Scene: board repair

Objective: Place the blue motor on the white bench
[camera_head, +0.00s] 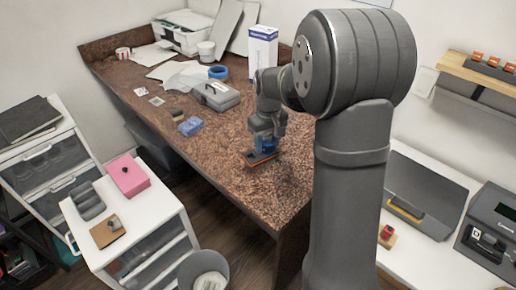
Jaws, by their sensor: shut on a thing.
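My gripper (264,150) is over the near part of the brown speckled table, pointing down. A small blue thing, which looks like the blue motor (268,145), shows at its jaws, and the jaws are shut on it. The arm and jaws hide part of it. A dark flat piece with an orange edge (262,159) shows just below; I cannot tell whether it touches the motor. A white bench (421,262) stands at the right, beyond my arm, partly hidden by it.
The brown table (225,155) holds a blue item (190,126), a grey case (217,96), a blue tape roll (218,72) and a white box (262,47). The bench holds a dark grey case (425,195) and a dark device (488,230). A white drawer unit (133,225) with a pink box (128,176) stands left.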

